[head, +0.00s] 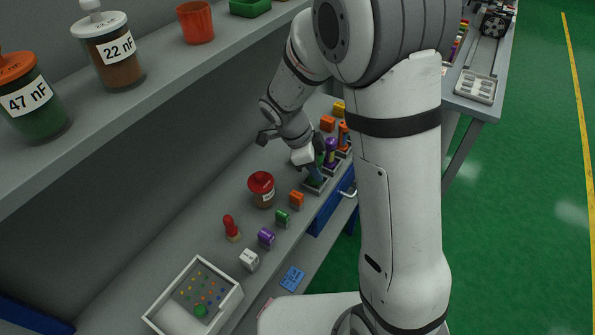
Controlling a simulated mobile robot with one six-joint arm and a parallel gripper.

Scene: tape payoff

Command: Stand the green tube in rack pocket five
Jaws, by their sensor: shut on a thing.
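My gripper (314,168) is over the near end of a row of small grey rack pockets on the bench. It is shut on a slim tube, mostly hidden by the fingers; a bit of green (316,183) shows low down at the nearest pocket (313,189). I cannot tell whether the tube's foot is inside that pocket or just above it. A purple tube (330,148) stands in the pocket just beyond, and an orange tube (343,132) stands farther back. Pocket numbers are not readable.
Orange (296,199), green (282,217), purple (266,237) and white (249,260) pieces line the front edge. A white tray (229,306) lies nearest. A shelf (165,90) with jars overhangs the left.

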